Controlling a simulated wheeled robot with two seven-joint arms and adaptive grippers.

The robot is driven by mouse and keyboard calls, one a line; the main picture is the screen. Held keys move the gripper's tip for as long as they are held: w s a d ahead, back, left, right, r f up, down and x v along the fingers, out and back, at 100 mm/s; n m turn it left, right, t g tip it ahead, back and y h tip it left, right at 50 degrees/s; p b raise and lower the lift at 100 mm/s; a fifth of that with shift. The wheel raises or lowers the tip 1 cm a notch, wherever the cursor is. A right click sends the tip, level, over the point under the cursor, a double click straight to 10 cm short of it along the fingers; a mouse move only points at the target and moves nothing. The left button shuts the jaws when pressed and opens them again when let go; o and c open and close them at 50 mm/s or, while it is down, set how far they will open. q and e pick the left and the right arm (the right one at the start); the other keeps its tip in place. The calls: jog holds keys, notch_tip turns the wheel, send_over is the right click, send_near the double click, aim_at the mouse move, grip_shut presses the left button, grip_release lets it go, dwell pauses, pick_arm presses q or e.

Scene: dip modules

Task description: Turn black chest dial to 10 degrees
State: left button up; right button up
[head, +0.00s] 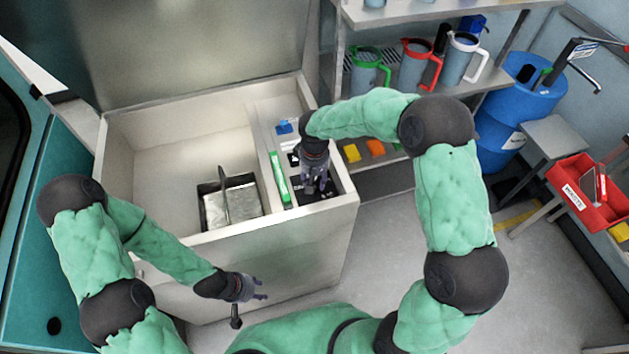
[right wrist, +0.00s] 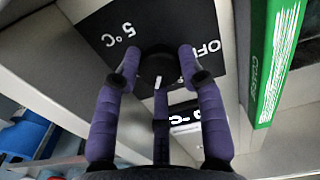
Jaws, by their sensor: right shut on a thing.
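The black chest dial (right wrist: 158,66) is a round knob with a small white mark on its lower edge in the right wrist view. It sits on a black panel (right wrist: 95,30) lettered "5°C" and "OFF", with another "°C" label partly hidden by a finger. My right gripper (right wrist: 158,75) has its purple fingers on both sides of the knob, shut on it. In the head view my right gripper (head: 316,186) reaches down into the chest's right compartment and hides the dial. My left gripper (head: 256,290) is open and empty in front of the chest.
A green and white box (head: 279,178) lies left of the dial panel. Shelves with jugs (head: 419,62) stand behind right.

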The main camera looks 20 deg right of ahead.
aim_at(315, 181)
jog(key=m+b, duration=0.1)
jog(key=m, duration=0.3)
jog(key=shift+m+b, duration=0.35)
jog(key=shift+m, duration=1.05)
jog(key=o, duration=1.1)
jog(key=shift+o, duration=0.2)
notch_tip(315, 181, up, 12)
jog(key=shift+r, duration=0.1)
